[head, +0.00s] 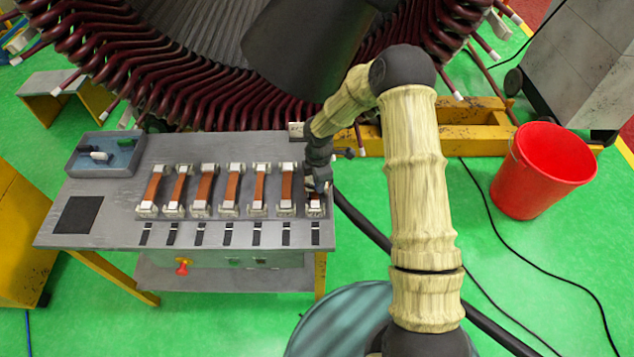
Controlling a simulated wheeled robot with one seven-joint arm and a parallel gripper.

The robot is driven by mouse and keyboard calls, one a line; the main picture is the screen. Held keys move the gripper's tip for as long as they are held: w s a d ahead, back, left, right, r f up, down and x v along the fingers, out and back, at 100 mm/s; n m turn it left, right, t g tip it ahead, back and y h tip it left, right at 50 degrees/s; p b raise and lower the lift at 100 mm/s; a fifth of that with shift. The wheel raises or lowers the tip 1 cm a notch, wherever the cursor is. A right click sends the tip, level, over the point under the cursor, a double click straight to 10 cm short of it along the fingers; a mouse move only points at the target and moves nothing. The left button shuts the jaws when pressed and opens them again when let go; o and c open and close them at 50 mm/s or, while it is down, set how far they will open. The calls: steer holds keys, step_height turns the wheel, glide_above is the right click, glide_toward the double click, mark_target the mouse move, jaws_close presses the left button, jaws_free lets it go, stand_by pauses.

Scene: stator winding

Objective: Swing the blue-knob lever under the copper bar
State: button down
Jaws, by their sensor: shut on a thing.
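Several copper bars (232,187) lie side by side on the grey workbench, each between two pale end clamps. My gripper (319,187) is low over the rightmost bar place and covers most of it. No clearly blue knob is visible.
A grey tray (104,170) with small parts sits at the bench's back left, above a dark square pad (78,215). A red-handled valve (183,267) is under the front edge. The large coil-wound stator (150,75) stands behind. A red bucket (540,170) and cables are on the right floor.

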steer(key=shift+w+n, duration=0.15)
steer(key=shift+n, duration=0.15)
steer(key=c, duration=1.3)
jaws_free()
steer(key=shift+o, duration=0.2)
